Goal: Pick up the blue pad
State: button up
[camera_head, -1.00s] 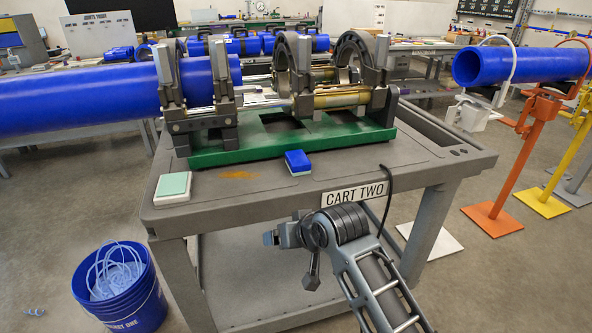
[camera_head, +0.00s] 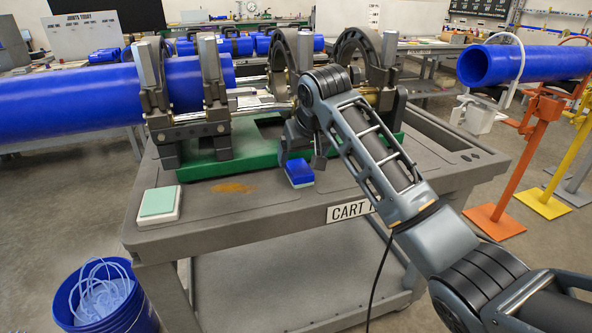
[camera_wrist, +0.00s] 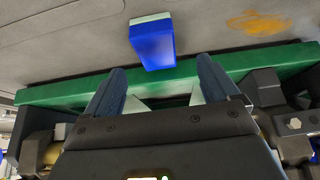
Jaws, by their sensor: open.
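The blue pad (camera_head: 299,171) lies on the grey cart top, just in front of the green base of the pipe machine. It has a blue body with a pale green layer along one side. In the wrist view the blue pad (camera_wrist: 153,44) is ahead of my gripper (camera_wrist: 160,82), roughly centred between the two fingertips. The fingers are spread and empty, with the pad apart from them. In the head view my gripper (camera_head: 305,158) hangs above and beside the pad, partly hidden by my arm.
A pale green and white pad (camera_head: 158,203) lies at the cart's left corner. The green base (camera_head: 205,167) and the clamp rings stand close behind the blue pad. A large blue pipe (camera_head: 70,100) extends left. The cart top around an orange stain (camera_head: 234,188) is clear.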

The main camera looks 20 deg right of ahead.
aim_at(299, 167)
jog(key=x, duration=0.7)
jog(key=shift+w+d, duration=0.2)
jog(key=shift+d, duration=0.05)
jog(key=shift+c, duration=0.4)
